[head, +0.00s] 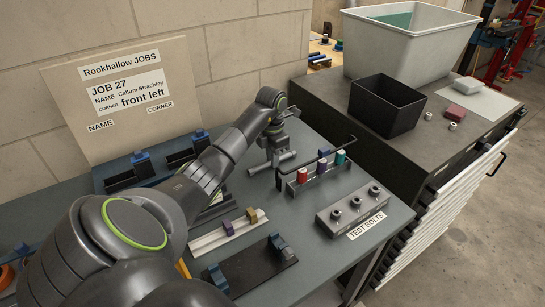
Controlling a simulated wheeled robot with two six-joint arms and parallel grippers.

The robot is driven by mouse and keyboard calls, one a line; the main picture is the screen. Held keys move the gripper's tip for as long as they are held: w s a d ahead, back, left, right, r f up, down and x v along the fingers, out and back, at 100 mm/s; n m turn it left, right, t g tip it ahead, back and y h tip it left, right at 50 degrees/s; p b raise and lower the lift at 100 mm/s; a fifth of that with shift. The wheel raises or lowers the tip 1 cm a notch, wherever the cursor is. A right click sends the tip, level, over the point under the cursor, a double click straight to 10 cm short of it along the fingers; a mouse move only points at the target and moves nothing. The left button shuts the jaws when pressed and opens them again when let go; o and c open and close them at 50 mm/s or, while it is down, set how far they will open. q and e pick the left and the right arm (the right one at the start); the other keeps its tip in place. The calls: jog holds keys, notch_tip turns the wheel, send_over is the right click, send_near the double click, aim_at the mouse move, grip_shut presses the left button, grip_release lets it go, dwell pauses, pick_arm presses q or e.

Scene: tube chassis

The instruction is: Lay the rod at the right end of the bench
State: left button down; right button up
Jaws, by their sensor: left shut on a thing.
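My left gripper (273,157) reaches over the bench (312,256) from the left, pointing down. It is shut on a short grey rod (286,158), which lies crosswise under the gripper. I cannot tell whether the rod touches the bench top or is just above it. The middle of the rod is partly hidden by the gripper. My right gripper is not in view.
A rack with red, purple and green pieces (318,175) and a black bar handle stands just right of the rod. A pale rail (209,240) and a black fixture (262,267) lie nearer. A dark cabinet (400,152) with bins adjoins at right.

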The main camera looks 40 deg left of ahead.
pick_arm(q)
jog(key=c, duration=1.4)
grip_release()
jog(key=shift+f, duration=0.1)
jog(key=shift+r+p, duration=0.25)
jog(key=shift+p, duration=0.05)
jog(key=shift+r, duration=0.4)
notch_tip(320, 180, up, 6)
jog(key=shift+a, duration=0.1)
jog(key=shift+r+p, duration=2.55)
jog(key=shift+p, duration=0.35)
jog(key=shift+f, duration=0.1)
